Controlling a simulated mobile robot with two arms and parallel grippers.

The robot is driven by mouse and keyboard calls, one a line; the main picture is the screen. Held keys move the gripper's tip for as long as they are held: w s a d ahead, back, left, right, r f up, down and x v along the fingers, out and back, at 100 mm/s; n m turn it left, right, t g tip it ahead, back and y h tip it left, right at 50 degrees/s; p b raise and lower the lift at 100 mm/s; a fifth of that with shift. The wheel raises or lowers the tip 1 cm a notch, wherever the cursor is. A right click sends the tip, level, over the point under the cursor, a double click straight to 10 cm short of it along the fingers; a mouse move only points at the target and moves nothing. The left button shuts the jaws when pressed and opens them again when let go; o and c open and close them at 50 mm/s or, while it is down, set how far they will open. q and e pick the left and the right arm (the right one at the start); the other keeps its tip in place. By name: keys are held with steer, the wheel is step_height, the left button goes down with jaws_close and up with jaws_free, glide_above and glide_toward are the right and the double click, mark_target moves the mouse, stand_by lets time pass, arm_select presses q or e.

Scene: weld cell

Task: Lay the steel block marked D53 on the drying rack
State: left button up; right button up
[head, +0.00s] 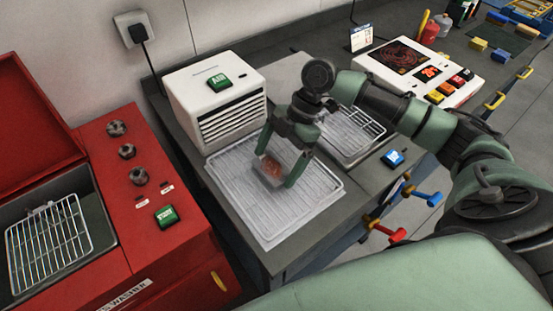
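My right gripper (277,168) points down with one finger on either side of the block. The fingers are very close to its sides; I cannot tell whether they press on it. The block is on the rack or just above it. My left gripper is not in view.
The white blower (216,101) with a green button stands behind the rack. A second wire rack (350,133) lies to the right, partly behind my arm. A red washer (140,200) with a wire basket is at left. A white control panel (418,70) is at back right.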

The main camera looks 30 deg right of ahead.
steer(key=shift+r, duration=0.1)
steer(key=shift+w+d+r, duration=0.1)
steer(key=shift+d+r, duration=0.15)
steer(key=b+v, duration=0.2)
steer(key=v, duration=0.9)
steer(key=shift+r, duration=0.15)
stand_by(1.6)
